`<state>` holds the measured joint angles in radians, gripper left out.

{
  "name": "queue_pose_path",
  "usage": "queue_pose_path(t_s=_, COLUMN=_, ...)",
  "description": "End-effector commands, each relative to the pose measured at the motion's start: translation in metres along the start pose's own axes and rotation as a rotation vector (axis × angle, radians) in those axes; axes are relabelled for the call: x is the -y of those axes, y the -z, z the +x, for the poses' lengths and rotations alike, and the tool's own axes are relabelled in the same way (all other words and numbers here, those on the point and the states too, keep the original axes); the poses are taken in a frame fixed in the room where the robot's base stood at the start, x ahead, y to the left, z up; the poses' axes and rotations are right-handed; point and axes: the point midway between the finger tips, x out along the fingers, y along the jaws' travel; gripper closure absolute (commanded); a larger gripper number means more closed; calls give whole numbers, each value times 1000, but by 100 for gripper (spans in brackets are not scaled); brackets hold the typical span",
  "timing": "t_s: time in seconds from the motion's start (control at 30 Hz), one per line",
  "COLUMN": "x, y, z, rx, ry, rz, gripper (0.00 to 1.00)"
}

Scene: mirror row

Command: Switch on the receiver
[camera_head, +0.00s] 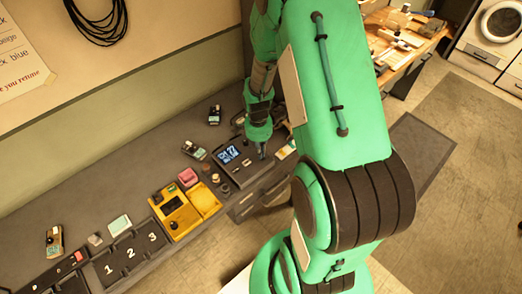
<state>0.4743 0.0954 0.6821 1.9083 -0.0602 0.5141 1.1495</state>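The receiver appears to be the dark box (244,172) on the grey bench. Its tilted screen (229,153) is lit with pale characters, which I read only roughly as "CH 22". Small round dark knobs (215,178) sit at its left front side. My gripper (262,153) points down at the right side of the box, beside the screen. Whether it touches the box I cannot tell. Its fingers are too small to show whether they are open or shut. No power switch can be made out, and my arm hides the area to the right.
A wooden workbench (408,40) stands behind my arm. The floor at right is open.

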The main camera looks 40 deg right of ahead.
Motion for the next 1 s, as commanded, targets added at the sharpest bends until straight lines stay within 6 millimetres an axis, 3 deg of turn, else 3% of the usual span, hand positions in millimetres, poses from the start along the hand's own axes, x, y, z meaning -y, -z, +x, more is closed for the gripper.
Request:
queue_pose_path(t_s=0.73, x=0, y=-2, z=10, rx=3, ry=-18, rz=0, gripper=100)
queue_pose_path(t_s=1.0, x=-9, y=-3, z=12, rx=5, ry=-23, rz=0, gripper=100)
